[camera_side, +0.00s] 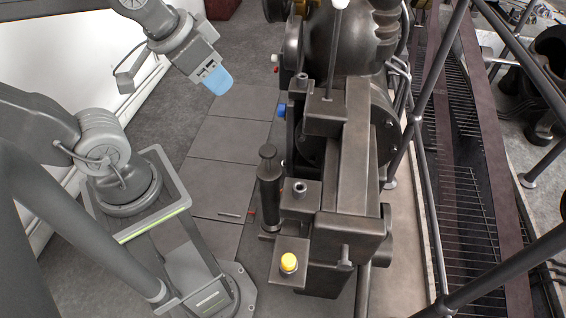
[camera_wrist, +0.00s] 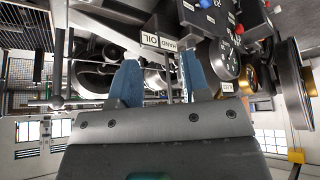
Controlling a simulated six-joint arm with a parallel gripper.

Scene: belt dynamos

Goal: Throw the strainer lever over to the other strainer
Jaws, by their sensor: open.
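A thin upright rod with a pale ball end (camera_side: 338,4) rises from a dark block on the machine in the side view; it looks like the strainer lever, though I cannot be sure. I cannot make out the two strainers for certain. My gripper (camera_side: 217,80) has blue fingers and hangs left of the machine, apart from it. In the wrist view my gripper (camera_wrist: 158,82) is open, with nothing held between the fingers.
The dark machine (camera_side: 345,180) fills the middle, with a yellow button (camera_side: 288,262) and a blue knob (camera_side: 283,110). A railing (camera_side: 430,190) runs along its right. Open floor (camera_side: 235,135) lies to its left. An "OIL" sign (camera_wrist: 158,41) shows beyond the fingers.

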